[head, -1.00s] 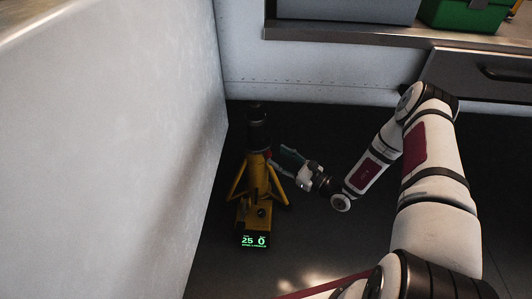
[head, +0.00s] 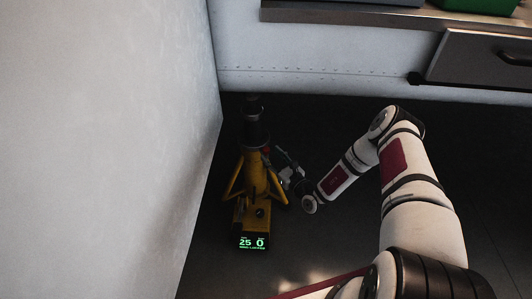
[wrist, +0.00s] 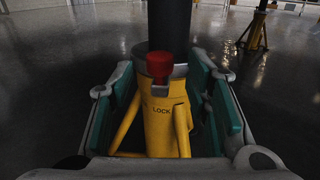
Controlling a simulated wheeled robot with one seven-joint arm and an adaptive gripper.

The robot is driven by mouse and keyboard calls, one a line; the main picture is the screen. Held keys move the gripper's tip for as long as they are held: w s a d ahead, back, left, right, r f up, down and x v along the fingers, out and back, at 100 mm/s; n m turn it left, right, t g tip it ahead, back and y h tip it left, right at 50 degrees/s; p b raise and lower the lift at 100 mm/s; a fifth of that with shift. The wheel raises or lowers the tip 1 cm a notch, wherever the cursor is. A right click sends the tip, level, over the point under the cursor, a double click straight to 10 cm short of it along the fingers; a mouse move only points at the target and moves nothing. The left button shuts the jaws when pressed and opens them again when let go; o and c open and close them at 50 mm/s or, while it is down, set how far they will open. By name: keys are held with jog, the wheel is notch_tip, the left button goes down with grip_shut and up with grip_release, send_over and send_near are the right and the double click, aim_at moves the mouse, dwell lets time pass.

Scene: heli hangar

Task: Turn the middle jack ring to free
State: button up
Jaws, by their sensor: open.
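A yellow tripod jack (head: 252,185) with a black column stands on the dark floor beside the pale wall. Its display (head: 252,243) shows green digits, 25 and 0. In the wrist view a grey metal ring (wrist: 179,72) with a red tab (wrist: 160,66) sits at the top of the yellow body, below the black column. The word LOCK (wrist: 170,111) is printed on the body, below and slightly right of the tab. My gripper (wrist: 163,76) is open, with a teal-padded finger on each side of the jack. I cannot tell whether either finger touches it.
Another yellow stand (wrist: 256,32) is far off at the right in the wrist view. The pale wall (head: 110,150) rises close left of the jack. A bench with a drawer (head: 480,62) stands at the back right.

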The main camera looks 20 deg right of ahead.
aim_at(268, 153)
jog(key=shift+b+x, duration=0.55)
jog(key=shift+x, duration=1.75)
grip_shut()
